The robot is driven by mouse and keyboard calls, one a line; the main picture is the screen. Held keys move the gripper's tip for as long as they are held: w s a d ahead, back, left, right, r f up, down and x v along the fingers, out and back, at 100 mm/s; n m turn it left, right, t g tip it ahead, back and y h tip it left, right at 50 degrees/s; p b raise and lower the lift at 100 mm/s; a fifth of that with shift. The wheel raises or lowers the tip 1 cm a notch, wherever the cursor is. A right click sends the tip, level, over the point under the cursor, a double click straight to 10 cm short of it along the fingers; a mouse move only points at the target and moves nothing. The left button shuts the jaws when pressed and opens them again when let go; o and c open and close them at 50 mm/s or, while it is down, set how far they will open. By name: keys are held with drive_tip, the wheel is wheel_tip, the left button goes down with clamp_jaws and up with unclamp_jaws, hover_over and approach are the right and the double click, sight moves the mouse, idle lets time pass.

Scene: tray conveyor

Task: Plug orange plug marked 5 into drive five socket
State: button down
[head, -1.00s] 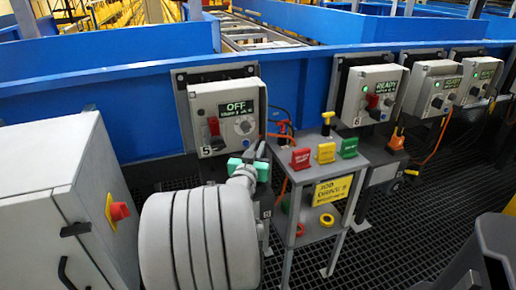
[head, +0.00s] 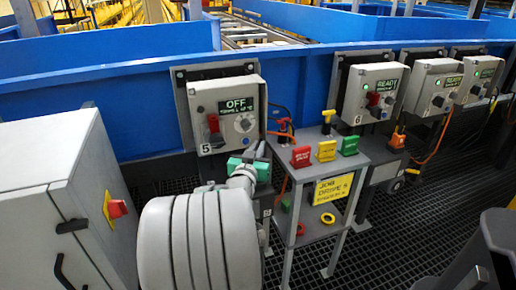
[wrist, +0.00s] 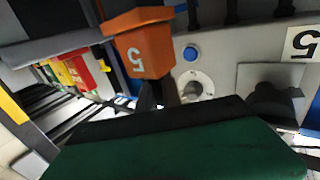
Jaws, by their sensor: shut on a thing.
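The orange plug (wrist: 138,50) marked 5 shows upside down in the wrist view, just beyond the dark tip edge of my green finger (wrist: 180,140). My gripper (head: 250,165) is shut on it, though the finger hides the contact. In the head view my gripper hides the plug's place and stands low in front of the drive five box (head: 222,108). That box reads OFF, has a red lever and a label 5. A round light fitting (wrist: 194,86) with a dark centre is on its face, beside the plug in the wrist view.
A small table (head: 345,159) right of my gripper carries red, yellow and green tags and a yellow job sign. A grey cabinet (head: 38,155) stands left. Drive boxes marked READY are farther right.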

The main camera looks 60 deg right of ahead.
drive_tip(key=shift+f+b, duration=1.25)
drive_tip(key=shift+b, duration=0.1)
drive_tip(key=c, duration=1.4)
unclamp_jaws()
drive_tip(key=shift+c, duration=0.2)
drive_tip(key=s+a, duration=0.1)
drive_tip(key=a, duration=0.6)
drive_tip(key=shift+s+a, duration=0.3)
drive_tip(key=shift+a, duration=0.05)
